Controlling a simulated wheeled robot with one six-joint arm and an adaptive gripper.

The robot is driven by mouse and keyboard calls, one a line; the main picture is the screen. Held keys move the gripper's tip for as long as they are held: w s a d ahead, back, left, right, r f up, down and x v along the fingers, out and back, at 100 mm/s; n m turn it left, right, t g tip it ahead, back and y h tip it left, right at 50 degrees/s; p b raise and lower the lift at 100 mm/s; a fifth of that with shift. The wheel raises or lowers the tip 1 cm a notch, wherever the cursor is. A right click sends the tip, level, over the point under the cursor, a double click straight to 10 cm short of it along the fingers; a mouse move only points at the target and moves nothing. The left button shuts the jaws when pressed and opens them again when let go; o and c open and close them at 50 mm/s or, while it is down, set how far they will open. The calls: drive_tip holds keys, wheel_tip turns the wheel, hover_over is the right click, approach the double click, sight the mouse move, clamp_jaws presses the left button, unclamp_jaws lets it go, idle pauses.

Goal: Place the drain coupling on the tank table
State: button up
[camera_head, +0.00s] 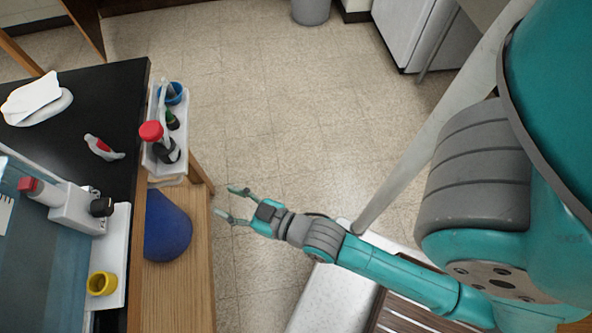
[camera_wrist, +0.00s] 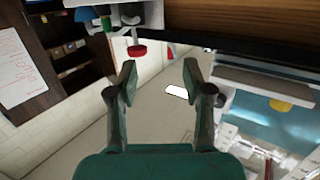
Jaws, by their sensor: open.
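I cannot tell for certain which object is the drain coupling. A white fitting-like piece (camera_head: 77,208) with a red end and a black end sits at the left in the head view. A yellow cup-shaped piece (camera_head: 102,284) stands on a white tray (camera_head: 119,243) below it, and it also shows in the wrist view (camera_wrist: 282,105). The black-topped table (camera_head: 104,78) is at the upper left; I cannot tell whether it is the tank table. My gripper (camera_head: 228,203) is open and empty, right of the wooden shelf's edge; its fingers (camera_wrist: 160,70) stand apart in the wrist view.
A white caddy (camera_head: 152,158) with a red-capped bottle (camera_head: 153,134) stands at the table's right edge. A blue rounded object (camera_head: 167,225) rests by the wooden shelf (camera_head: 182,290). Open floor (camera_head: 290,110) lies beyond my gripper.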

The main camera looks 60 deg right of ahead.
drive_tip(key=s+d+r+g, duration=0.1)
drive_tip(key=s+r, duration=0.1)
drive_tip(key=s, duration=1.9)
drive_tip(key=shift+g+h, duration=0.3)
drive_tip(key=shift+g, duration=0.1)
